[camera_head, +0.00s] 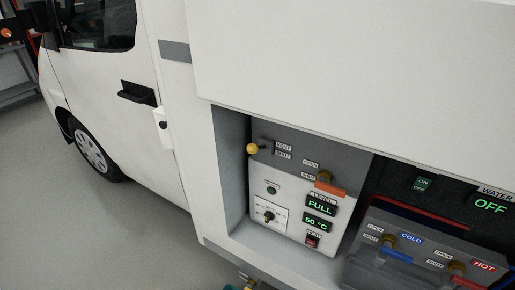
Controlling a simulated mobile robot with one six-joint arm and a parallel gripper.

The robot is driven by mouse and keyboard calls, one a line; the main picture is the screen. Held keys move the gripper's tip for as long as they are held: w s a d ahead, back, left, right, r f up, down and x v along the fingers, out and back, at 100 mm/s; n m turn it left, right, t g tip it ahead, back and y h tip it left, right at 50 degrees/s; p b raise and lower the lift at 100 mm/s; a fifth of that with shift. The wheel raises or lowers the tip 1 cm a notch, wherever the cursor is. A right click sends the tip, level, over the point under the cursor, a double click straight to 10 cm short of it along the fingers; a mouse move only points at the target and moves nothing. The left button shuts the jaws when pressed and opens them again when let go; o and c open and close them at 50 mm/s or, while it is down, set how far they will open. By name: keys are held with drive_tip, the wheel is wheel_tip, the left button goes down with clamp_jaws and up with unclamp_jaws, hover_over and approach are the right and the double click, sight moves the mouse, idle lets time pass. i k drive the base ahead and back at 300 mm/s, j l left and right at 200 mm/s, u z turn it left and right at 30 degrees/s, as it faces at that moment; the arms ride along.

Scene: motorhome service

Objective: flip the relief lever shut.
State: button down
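The relief lever (253,148), with a round yellow knob, is at the upper left of the white service panel (262,180) inside the motorhome's open bay. Its knob sticks out to the left of a small plate labelled VENT above and SHUT below (283,151). The knob sits about level with the labels, and from this angle I cannot tell exactly which one the lever is set to. My gripper does not show in this view, so nothing of mine is seen touching the lever.
Right of the lever is a brass valve with an orange handle (330,188). Below are displays reading FULL (319,204) and 50 °C, a dial (269,215) and a red switch (312,240). COLD and HOT valves (425,248) stand right. The bay's left wall (230,165) is close to the lever.

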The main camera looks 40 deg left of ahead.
sight(252, 148)
drive_tip(key=u, duration=1.55)
